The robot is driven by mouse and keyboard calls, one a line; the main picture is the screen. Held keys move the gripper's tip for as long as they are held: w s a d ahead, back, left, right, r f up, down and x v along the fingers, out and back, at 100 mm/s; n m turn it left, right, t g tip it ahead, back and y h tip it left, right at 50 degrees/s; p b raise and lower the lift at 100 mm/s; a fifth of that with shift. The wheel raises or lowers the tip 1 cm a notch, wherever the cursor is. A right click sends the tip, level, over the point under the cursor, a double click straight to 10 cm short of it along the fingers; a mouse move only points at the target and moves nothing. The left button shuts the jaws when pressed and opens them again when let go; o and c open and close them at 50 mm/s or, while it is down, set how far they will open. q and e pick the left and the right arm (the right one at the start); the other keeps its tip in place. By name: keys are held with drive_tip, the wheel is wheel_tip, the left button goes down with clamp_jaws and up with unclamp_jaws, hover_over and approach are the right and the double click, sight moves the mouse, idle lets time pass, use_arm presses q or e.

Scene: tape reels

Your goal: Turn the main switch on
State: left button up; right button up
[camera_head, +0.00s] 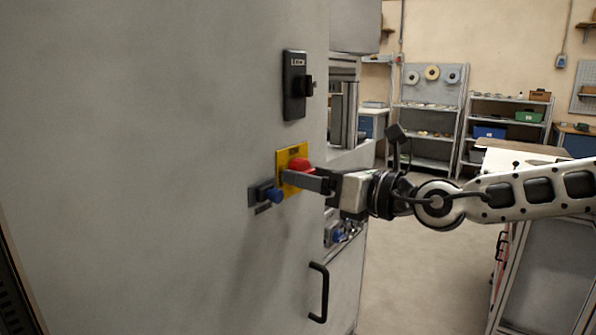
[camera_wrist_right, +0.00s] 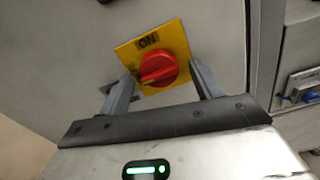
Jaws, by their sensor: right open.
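The main switch is a red rotary knob (camera_head: 301,164) on a yellow plate (camera_head: 292,153), fixed to a grey cabinet face. In the right wrist view the red knob (camera_wrist_right: 158,69) sits below an "ON" label on the yellow plate (camera_wrist_right: 178,38). The knob's raised grip lies roughly across the picture, slightly tilted. My right gripper (camera_head: 297,178) is open at the switch, one finger on each side of the knob in the right wrist view (camera_wrist_right: 161,74). Contact with the knob cannot be told. My left gripper is out of view.
A black latch marked "LOCK" (camera_head: 294,86) is above the switch. A blue knob (camera_head: 275,194) on a dark plate sits just below left. A black door handle (camera_head: 319,292) is lower down. Shelves (camera_head: 430,105) with reels stand at the back, beyond open floor.

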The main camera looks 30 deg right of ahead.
drive_tip(key=c, duration=1)
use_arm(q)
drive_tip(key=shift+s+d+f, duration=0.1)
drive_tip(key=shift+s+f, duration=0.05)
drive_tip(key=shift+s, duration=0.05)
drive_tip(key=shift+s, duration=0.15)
use_arm(e)
drive_tip(key=shift+m, duration=0.4)
use_arm(q)
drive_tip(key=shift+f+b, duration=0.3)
drive_tip(key=shift+b, duration=0.55)
use_arm(e)
drive_tip(key=shift+r+m, duration=0.15)
drive_tip(key=shift+m, duration=8.25)
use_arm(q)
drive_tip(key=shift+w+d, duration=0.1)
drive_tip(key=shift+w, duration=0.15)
use_arm(e)
drive_tip(key=shift+m, duration=0.3)
